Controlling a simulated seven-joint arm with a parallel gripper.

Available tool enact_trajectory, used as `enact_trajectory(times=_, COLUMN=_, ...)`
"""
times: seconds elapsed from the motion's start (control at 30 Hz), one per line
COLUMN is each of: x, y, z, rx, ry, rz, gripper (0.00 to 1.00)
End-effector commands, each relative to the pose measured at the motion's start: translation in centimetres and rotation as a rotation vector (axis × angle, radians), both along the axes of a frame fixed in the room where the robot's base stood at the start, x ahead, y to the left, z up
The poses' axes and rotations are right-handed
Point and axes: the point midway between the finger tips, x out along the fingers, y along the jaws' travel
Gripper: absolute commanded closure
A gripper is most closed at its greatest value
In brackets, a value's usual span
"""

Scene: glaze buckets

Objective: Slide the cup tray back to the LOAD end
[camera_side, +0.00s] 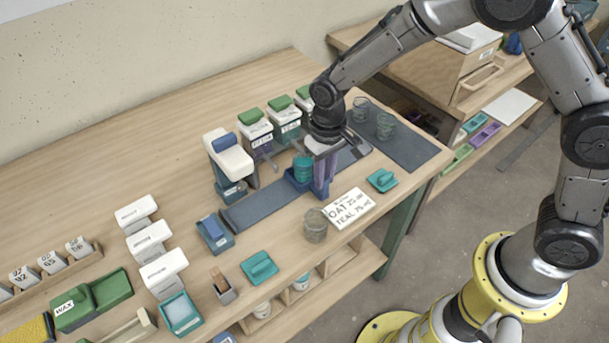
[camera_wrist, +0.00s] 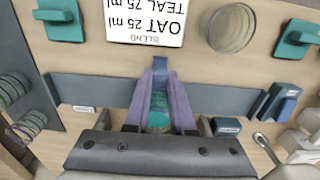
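The cup tray (camera_side: 290,181) is a small blue carrier on the long dark blue track (camera_side: 253,208). A teal cup (camera_side: 303,167) stands in it. My gripper (camera_side: 321,192) reaches down at the tray's right, its purple fingers close against it. In the wrist view, my fingertips (camera_wrist: 160,66) are close together, with a narrow blue piece of the tray between them. They appear shut on it. Part of the teal cup (camera_wrist: 158,120) shows between the fingers; the rest is hidden. Small labels on the track are too small to read.
A blue block (camera_side: 215,233) sits by that end. Two glasses (camera_side: 385,126) stand on a dark mat at right.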

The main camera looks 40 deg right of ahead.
Motion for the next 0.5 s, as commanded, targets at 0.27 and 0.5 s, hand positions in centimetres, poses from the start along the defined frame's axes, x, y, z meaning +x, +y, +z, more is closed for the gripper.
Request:
enact_trajectory(times=0.27, x=0.0, y=-0.1, z=0.0, rx=0.000, ry=0.000, rz=0.000, gripper=1.00)
enact_trajectory(times=0.5, x=0.1, y=-1.4, z=0.1, rx=0.000, ry=-0.001, rz=-0.002, gripper=1.00)
